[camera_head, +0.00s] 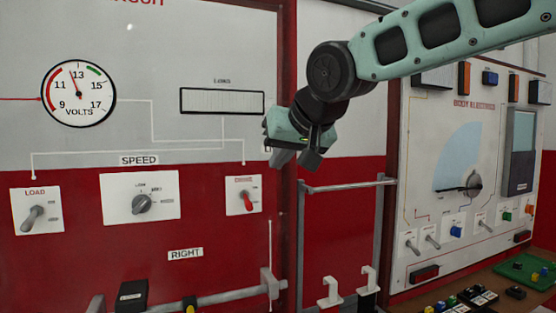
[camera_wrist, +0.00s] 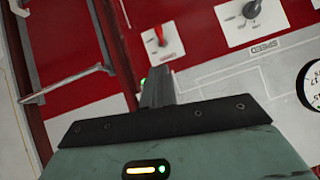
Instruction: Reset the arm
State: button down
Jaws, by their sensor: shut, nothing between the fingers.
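My gripper (camera_head: 296,159) hangs at the end of my teal and black arm in the head view. It is shut and empty, pointing down in front of the left panel's right edge. In the wrist view, the fingers of my gripper (camera_wrist: 157,88) are together, with nothing between them. The red switch (camera_head: 246,200) is below and left of my gripper in the head view. It also shows, upside down, near the top of the wrist view (camera_wrist: 160,38). I cannot tell how far the fingers are from the panel.
The left panel holds a volts gauge (camera_head: 78,93), a speed knob (camera_head: 142,204) and a load switch (camera_head: 36,218). A metal rail frame (camera_head: 342,187) stands below and right of my gripper. The right panel (camera_head: 460,130) carries switches and a dial. Small parts lie on a table (camera_head: 420,300).

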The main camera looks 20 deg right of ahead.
jog(key=s+a+f+n+g, duration=0.2)
jog(key=s+a+f, duration=0.25)
jog(key=f, duration=0.35)
jog(key=s+a+f+n+g, duration=0.25)
jog(key=s+f, duration=0.25)
jog(key=f, duration=0.3)
jog(key=s+f+n+g, duration=0.3)
jog(key=s+f+g, duration=0.3)
jog(key=s+f, duration=0.8)
jog(key=s, duration=0.4)
jog(key=shift+d+n+h, duration=0.15)
jog(key=shift+n+h, duration=0.2)
jog(key=shift+h, duration=0.05)
jog(key=shift+w, duration=0.1)
